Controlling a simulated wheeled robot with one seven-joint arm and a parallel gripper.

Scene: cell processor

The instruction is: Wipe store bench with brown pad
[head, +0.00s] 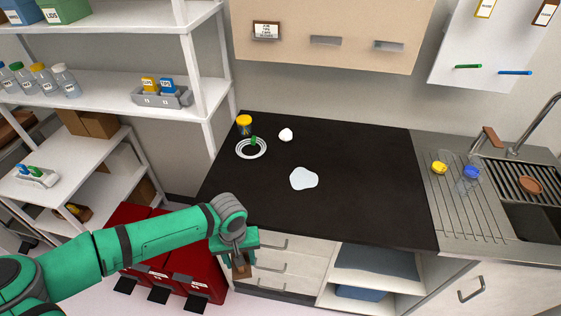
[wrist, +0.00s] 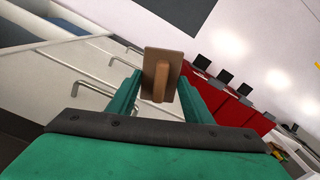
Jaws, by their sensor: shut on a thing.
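My gripper (wrist: 160,95) is shut on the brown pad (wrist: 162,64), holding it by its raised grip between the two green fingers. In the head view the pad (head: 240,266) hangs below my gripper (head: 239,250), in front of the drawers and off the bench's front left edge. The store bench (head: 360,210) has a black top. A pale, whitish spill (head: 304,179) lies near its middle, apart from the pad.
On the bench's back left stand a yellow-lidded jar (head: 244,125), a white ring-shaped dish (head: 239,152) with a green item, and a white lump (head: 286,134). Red bins (head: 195,262) stand below left. A sink (head: 535,220) adjoins right. The bench's right half is clear.

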